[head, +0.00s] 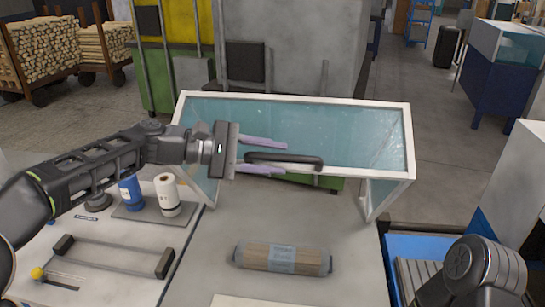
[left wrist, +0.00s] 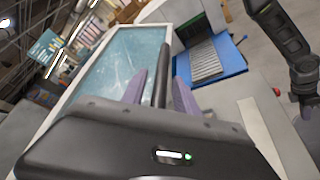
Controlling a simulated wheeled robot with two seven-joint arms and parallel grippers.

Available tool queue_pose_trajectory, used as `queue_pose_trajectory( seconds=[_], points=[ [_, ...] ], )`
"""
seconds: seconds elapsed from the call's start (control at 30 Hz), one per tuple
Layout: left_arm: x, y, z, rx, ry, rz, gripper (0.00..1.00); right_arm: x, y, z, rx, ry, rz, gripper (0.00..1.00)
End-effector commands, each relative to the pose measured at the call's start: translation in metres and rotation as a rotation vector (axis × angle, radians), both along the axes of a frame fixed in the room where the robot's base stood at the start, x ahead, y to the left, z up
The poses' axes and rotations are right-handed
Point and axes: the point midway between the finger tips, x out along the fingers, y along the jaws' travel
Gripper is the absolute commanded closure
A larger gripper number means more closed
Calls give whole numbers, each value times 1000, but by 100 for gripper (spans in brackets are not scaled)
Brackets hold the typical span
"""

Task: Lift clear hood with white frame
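The clear hood with white frame (head: 345,135) stands over the table, its pale blue see-through panel facing me and side panels reaching down. It also shows in the left wrist view (left wrist: 113,62). A black bar handle (head: 300,161) runs across its front. My left gripper (head: 264,156) is at the left part of this handle, with its purple fingers apart, one above and one below the bar. In the left wrist view the handle (left wrist: 161,72) lies between the two fingers, with gaps beside it. My right arm shows at the lower right; its gripper is not seen.
A wrapped brown package (head: 282,259) lies on the table in front of the hood. A white roll (head: 167,193) and a blue bottle (head: 131,192) stand on a grey plate at left. A blue-framed roller conveyor (head: 425,247) is at right.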

Motion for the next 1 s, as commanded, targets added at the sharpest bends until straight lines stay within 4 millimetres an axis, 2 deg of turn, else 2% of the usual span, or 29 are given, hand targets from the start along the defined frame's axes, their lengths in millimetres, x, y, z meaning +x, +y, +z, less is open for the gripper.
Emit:
queue_pose_trajectory(
  seconds=[0.37,0.8,1.0],
  points=[
    [-2,4,2,0,-2,-3,62,0,0,-2,1,-1,0,100],
    [-17,64,17,1,-4,-1,62,1,3,-22,6,-10,1,100],
    [-20,73,21,0,-1,-3,62,1,3,-22,6,-11,1,100]
  ],
)
